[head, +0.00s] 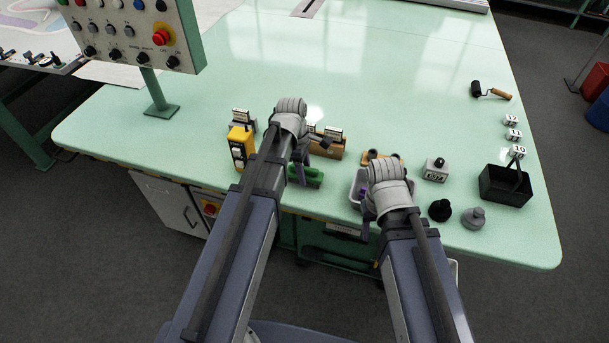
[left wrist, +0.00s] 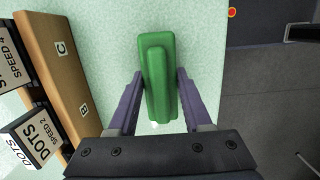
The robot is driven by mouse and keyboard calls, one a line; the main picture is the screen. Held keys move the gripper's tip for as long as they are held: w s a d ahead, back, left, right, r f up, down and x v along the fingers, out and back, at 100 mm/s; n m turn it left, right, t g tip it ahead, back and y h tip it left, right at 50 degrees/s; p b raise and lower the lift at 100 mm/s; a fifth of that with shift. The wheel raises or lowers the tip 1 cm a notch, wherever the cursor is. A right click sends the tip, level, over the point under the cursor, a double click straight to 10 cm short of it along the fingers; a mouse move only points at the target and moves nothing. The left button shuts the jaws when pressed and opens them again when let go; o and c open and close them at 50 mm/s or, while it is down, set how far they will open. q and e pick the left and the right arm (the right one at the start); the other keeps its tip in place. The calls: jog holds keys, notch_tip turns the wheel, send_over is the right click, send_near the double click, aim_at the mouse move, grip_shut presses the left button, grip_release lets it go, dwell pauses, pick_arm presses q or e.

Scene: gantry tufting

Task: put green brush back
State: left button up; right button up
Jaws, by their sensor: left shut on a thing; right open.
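The green brush (head: 312,183) is near the front edge of the pale green table, just below my left gripper (head: 301,180). In the left wrist view the brush (left wrist: 157,75) lies lengthwise between the two purple fingers of my left gripper (left wrist: 156,92), which are shut on its sides. I cannot tell whether it touches the table. My right gripper (head: 386,222) is open over the table's front edge, beside a pale tray (head: 355,190) that its arm partly hides.
A wooden block (head: 331,150) with label cards stands behind the brush; letters B and C show on it in the left wrist view (left wrist: 62,70). The table's middle is clear.

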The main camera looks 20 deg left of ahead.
pick_arm(q)
jog(key=shift+f, duration=0.1)
jog(key=o, duration=1.2)
jog(key=shift+r, duration=0.2)
notch_tip(320, 180, up, 12)
jog(key=a+p, duration=0.2)
jog(key=p, duration=1)
jog(key=shift+s+d+f+m+y, duration=0.1)
jog(key=shift+s+d+m+y, duration=0.35)
jog(key=shift+s+d+m, duration=2.45)
jog(key=shift+s+d+m+y, duration=0.5)
jog(key=shift+s+d+m, duration=1.05)
jog(key=shift+m, duration=2.7)
jog(key=shift+s+d+f+m+y, duration=0.1)
jog(key=shift+s+d+m+y, duration=0.35)
jog(key=shift+s+d+m, duration=2.05)
